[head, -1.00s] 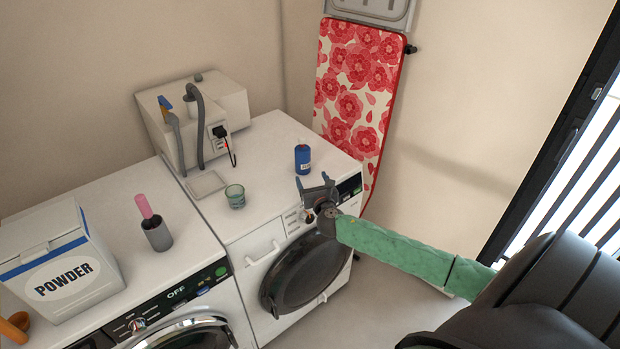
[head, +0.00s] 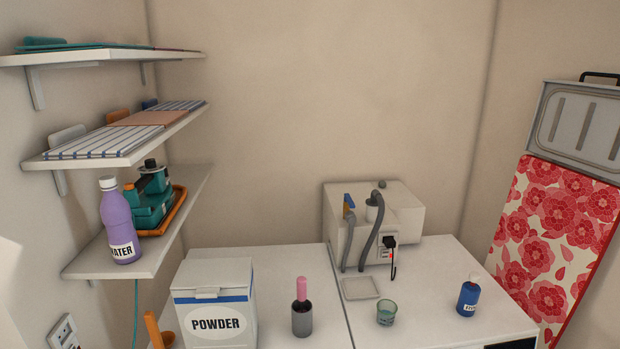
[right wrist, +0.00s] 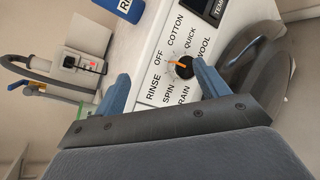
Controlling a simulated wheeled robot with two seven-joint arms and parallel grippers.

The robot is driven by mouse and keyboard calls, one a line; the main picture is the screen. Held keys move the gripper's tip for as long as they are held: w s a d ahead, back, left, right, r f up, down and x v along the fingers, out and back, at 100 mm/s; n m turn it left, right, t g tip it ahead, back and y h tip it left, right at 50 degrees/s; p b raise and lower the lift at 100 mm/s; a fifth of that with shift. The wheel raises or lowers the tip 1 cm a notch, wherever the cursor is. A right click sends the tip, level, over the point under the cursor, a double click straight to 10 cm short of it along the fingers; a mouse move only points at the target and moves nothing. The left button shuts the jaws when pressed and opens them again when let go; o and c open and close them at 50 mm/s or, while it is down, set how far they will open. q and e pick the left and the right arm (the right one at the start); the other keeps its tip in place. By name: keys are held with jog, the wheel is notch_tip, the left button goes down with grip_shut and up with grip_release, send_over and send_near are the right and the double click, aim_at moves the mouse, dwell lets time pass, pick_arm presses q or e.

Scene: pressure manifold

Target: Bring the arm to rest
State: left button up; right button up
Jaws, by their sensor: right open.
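My right gripper (right wrist: 160,97) shows in the right wrist view, with its two blue-grey fingers spread apart and nothing between them. Beyond the fingers is a washing machine's control panel with a black program dial (right wrist: 182,67) that has an orange pointer mark. The dial shows in the gap between the fingers, apart from them. Words such as OFF, COTTON, QUICK, WOOL, RINSE and SPIN ring the dial. Neither arm shows in the head view now. My left gripper is in no view.
On the white machine tops stand a POWDER box (head: 215,310), a grey bottle with pink top (head: 302,312), a glass (head: 386,314), a blue bottle (head: 468,298) and a sink unit with hoses (head: 405,205). Shelves (head: 120,145) hang left. A flowered ironing board (head: 550,240) leans right.

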jog(key=s+a+f+m+g+y, duration=0.1)
jog(key=s+a+m+g+y, duration=0.15)
jog(key=s+a+m, duration=0.6)
jog(key=s+a+m+g+y, duration=0.2)
jog(key=s+a+m+g, duration=0.25)
jog(key=s, duration=0.75)
jog(key=s+a+f+m+g+y, duration=0.1)
jog(key=s+a+m+g+y, duration=0.15)
jog(key=s+a+m, duration=0.65)
notch_tip(320, 180, down, 25)
jog(key=n+g, duration=0.1)
jog(key=n, duration=0.1)
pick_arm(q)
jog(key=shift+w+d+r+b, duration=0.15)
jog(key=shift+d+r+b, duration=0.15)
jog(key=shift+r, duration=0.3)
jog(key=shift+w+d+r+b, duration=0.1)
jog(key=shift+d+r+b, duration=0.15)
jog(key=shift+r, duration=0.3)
pick_arm(e)
jog(key=s+f, duration=0.3)
jog(key=f, duration=0.9)
jog(key=s+f+g, duration=0.1)
jog(key=s+f, duration=0.3)
jog(key=f, duration=0.8)
jog(key=shift+s+d, duration=0.15)
jog(key=shift+s, duration=0.1)
